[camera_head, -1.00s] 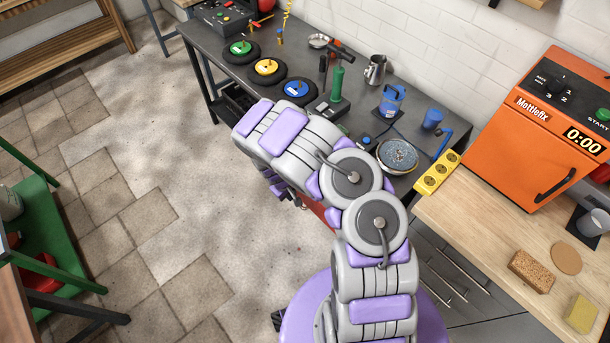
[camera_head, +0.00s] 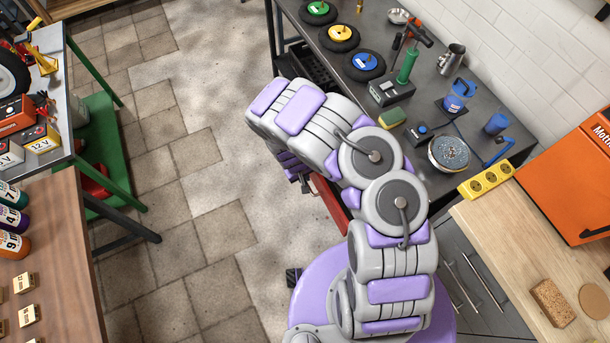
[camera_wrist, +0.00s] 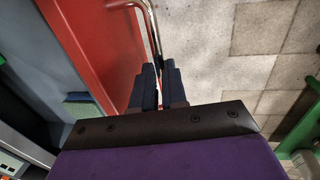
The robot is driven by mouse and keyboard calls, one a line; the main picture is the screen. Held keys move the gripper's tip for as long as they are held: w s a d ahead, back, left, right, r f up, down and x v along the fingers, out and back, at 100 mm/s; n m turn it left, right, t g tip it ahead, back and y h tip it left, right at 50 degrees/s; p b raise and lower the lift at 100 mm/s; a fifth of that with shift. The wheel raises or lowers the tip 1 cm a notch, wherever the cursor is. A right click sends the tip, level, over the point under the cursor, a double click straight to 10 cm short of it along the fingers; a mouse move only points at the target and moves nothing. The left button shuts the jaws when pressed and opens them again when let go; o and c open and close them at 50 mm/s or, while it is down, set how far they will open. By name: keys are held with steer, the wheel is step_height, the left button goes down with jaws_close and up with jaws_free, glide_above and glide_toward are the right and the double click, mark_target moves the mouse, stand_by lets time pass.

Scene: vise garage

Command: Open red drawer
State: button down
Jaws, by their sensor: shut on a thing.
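The red drawer (camera_wrist: 92,38) fills the upper left of the wrist view, with a thin metal bar handle (camera_wrist: 152,32) on its right side. My gripper (camera_wrist: 157,88) is shut on this handle. In the head view, a strip of the red drawer (camera_head: 331,203) shows below the dark workbench, beside my arm, and stands out past the bench edge. My arm hides most of it there. How far the drawer is out is hard to tell.
The workbench (camera_head: 300,20) carries colored discs, a green-handled tool and a blue cup. A wooden counter (camera_head: 500,240) with a yellow power strip (camera_head: 486,179) is at right. Bare tiled floor (camera_head: 215,150) lies left of my arm, before a green-framed table (camera_head: 100,75).

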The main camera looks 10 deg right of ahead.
steer(key=shift+s+d+f, duration=0.15)
steer(key=shift+s+f, duration=0.05)
steer(key=shift+s, duration=0.15)
steer(key=c, duration=1.4)
jaws_free()
steer(key=shift+c, duration=0.2)
steer(key=shift+o, duration=1.4)
steer(key=shift+w+r, duration=0.1)
steer(key=shift+w, duration=0.1)
steer(key=shift+r, duration=0.1)
steer(key=a+r+p, duration=0.3)
steer(key=r, duration=1.3)
steer(key=shift+s+a+r+p, duration=0.15)
steer(key=shift+s+r+p, duration=0.2)
steer(key=shift+s+r, duration=0.1)
